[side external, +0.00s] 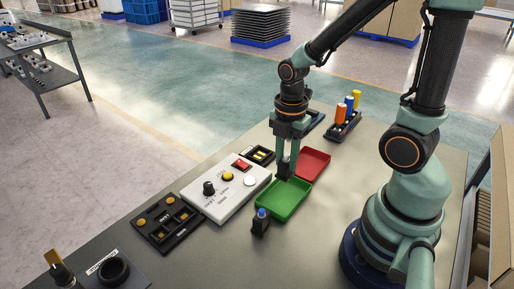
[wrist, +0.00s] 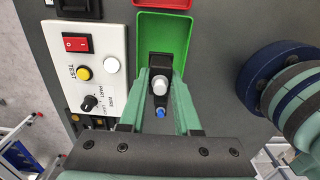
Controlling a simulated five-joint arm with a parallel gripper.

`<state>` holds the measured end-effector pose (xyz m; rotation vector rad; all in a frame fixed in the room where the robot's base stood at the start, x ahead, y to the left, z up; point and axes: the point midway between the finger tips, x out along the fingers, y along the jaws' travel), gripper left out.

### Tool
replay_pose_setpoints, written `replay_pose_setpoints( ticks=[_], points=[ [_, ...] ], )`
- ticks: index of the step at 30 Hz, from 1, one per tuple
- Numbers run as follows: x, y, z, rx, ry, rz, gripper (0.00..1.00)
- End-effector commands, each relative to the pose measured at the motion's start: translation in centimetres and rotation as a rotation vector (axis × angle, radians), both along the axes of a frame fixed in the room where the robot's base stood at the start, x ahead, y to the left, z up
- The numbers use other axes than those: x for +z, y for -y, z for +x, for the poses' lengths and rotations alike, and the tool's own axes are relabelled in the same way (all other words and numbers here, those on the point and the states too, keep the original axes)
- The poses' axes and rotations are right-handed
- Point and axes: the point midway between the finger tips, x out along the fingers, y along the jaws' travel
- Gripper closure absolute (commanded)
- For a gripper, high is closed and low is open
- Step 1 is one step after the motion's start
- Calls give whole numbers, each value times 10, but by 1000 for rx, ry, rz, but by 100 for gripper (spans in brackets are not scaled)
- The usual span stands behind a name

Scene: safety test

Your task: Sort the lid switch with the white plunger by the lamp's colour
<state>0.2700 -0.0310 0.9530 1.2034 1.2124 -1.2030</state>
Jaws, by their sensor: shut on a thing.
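My gripper (wrist: 160,80) is shut on the lid switch with the white plunger (wrist: 159,84), which points towards the wrist camera. Its dark body lies between the fingers. In the side view my gripper (side external: 285,174) hangs point-down at the green tray (side external: 289,211); I cannot tell whether the switch touches the tray floor. The red tray (side external: 314,163) adjoins the green one. A white panel (side external: 211,207) carries a round white lamp (side external: 250,181), showing neither red nor green, a yellow button (side external: 228,176) by the word TEST, a black knob (side external: 209,188) and a red rocker (side external: 243,164).
A switch with a blue plunger (side external: 261,223) stands by the green tray's near edge. A black fixture (side external: 166,224) and a black round holder (side external: 113,271) lie at the left. A rack of coloured cylinders (side external: 343,125) stands behind the trays.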

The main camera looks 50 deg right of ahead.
Motion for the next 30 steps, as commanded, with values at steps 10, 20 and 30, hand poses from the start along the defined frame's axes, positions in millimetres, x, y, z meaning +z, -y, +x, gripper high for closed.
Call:
replay_pose_setpoints(
  ticks=[10, 20, 30],
  points=[
    [-18, -1, -4, 0, -5, 1, 100],
    [-46, -1, -4, 0, -4, 0, 100],
    [-56, -1, -3, 0, -1, 0, 100]
  ],
)
